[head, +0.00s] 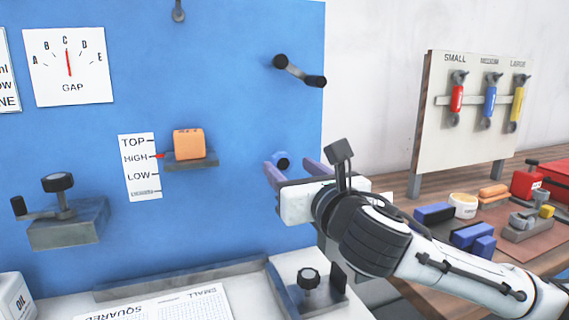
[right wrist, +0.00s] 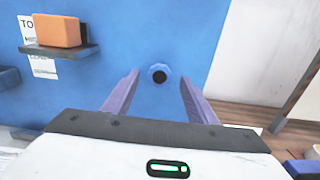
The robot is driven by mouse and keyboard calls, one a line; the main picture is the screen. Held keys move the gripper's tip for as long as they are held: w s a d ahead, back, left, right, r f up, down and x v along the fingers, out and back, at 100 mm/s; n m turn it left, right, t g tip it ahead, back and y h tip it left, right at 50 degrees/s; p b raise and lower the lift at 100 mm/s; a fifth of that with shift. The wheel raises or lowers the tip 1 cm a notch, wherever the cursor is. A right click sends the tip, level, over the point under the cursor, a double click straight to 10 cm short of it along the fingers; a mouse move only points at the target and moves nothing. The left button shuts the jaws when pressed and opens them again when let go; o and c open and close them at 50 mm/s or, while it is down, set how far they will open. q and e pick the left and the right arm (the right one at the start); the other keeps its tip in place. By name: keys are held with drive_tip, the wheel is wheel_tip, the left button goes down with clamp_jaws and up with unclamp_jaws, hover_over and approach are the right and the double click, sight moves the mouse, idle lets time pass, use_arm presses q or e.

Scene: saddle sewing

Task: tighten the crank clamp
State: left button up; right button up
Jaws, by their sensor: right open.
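A black crank (head: 300,71) with a cylindrical handle juts from the upper right of the blue panel. Another small crank handle (head: 18,206) sits on a grey block (head: 68,224) at the lower left, beside a black knob (head: 57,182). I cannot tell which one is the crank clamp. My right gripper (head: 290,171) is open and empty, its purple fingers pointing at the panel. A round blue knob (head: 281,160) with a dark centre lies ahead of the fingers. In the right wrist view the knob (right wrist: 159,73) shows between the fingertips, seemingly apart from them. My left gripper is out of view.
An orange block (head: 189,143) sits on a small shelf beside a height scale (head: 140,167). A gap dial (head: 68,66) is at upper left. A black-knobbed fixture (head: 308,279) stands below my right arm. A bench on the right holds a tool board (head: 474,145) and several loose parts.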

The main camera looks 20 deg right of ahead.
sight(283, 162)
drive_tip(key=w, duration=0.3)
drive_tip(key=shift+w, duration=0.3)
drive_tip(key=c, duration=1.1)
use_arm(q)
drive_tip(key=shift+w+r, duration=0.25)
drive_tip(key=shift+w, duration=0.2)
use_arm(e)
drive_tip(key=shift+o, duration=0.2)
